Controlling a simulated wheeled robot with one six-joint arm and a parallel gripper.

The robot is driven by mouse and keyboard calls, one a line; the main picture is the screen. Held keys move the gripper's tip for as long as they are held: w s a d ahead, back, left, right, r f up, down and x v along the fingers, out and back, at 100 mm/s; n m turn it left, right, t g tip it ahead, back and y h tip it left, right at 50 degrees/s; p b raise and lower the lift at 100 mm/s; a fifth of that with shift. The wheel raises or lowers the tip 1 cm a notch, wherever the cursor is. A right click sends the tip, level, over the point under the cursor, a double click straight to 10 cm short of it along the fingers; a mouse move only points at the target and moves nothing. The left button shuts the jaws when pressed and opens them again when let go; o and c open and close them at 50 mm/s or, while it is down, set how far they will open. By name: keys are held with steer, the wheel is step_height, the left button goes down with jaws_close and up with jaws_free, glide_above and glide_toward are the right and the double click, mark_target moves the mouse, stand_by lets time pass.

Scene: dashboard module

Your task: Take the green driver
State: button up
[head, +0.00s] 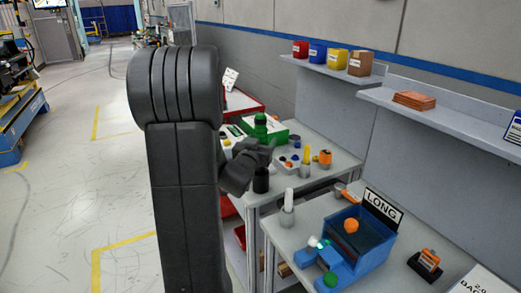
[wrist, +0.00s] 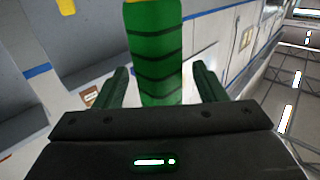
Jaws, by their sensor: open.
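The green driver (wrist: 153,45) has a thick green handle with dark rings and stands between the two fingers of my gripper (wrist: 162,78) in the wrist view. The fingers are open, one on each side, with a visible gap to the handle. Its lower end is hidden behind the gripper body. In the head view a green knobbed top, which looks like the driver (head: 260,121), rises just above my dark gripper (head: 258,150). A black cup (head: 261,181) is right below the gripper; I cannot tell whether the driver's shaft is in it.
A yellow driver (head: 307,155) and an orange one (head: 325,157) stand to the right on the bench. A white one in a grey cup (head: 287,214) is nearer. A blue fixture (head: 370,245) with a LONG sign is front right. A green box (head: 283,134) lies behind.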

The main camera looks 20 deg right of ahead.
mark_target(261, 114)
steer(key=shift+w+d, duration=0.15)
jaws_close()
step_height(261, 114, up, 11)
steer(key=shift+p, duration=1.2)
